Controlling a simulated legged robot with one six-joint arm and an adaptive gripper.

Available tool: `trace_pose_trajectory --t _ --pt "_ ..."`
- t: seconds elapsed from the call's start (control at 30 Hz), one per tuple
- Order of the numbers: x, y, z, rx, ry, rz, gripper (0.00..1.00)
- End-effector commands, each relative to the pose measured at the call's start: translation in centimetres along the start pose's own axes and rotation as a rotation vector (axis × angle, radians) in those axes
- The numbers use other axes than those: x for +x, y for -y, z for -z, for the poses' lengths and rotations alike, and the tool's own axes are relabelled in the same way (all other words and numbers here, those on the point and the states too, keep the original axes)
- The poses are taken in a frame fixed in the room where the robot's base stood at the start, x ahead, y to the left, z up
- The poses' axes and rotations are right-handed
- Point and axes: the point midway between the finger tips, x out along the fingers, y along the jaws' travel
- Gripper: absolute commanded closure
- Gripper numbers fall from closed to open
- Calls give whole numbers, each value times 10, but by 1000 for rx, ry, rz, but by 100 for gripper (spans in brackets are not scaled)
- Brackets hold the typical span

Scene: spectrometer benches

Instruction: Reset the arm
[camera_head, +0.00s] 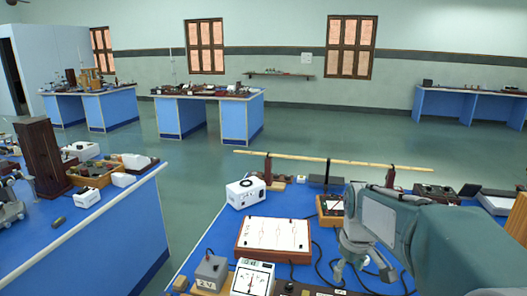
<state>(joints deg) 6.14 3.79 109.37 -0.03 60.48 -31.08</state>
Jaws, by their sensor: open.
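My arm comes in from the right edge in the head view, above the near right bench. My gripper (362,274) hangs at its end, grey, with its fingers pointing down and apart. It is open, and I see nothing held between the fingers. It is over the blue bench top, just right of a wooden-framed white board (273,236) with diagrams on it. The arm hides part of the bench behind and below it. I cannot tell how high the fingertips are above the bench.
The near right bench also holds a white box (245,193), a meter (252,279), a grey box (210,270), cables and a long wooden rod (320,160) on stands. A crowded left bench (110,235) stands across a floor gap (195,195). More benches stand behind.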

Motion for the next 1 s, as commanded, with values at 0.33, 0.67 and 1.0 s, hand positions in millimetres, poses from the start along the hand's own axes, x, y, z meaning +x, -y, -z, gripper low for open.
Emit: trace_pose_trajectory --t 0.33,0.67,1.0 --pt "-45 49 -54 157 -133 -55 27" --pt "-60 92 -110 307 -265 -76 27" --pt "-56 120 -150 424 -373 -73 27"
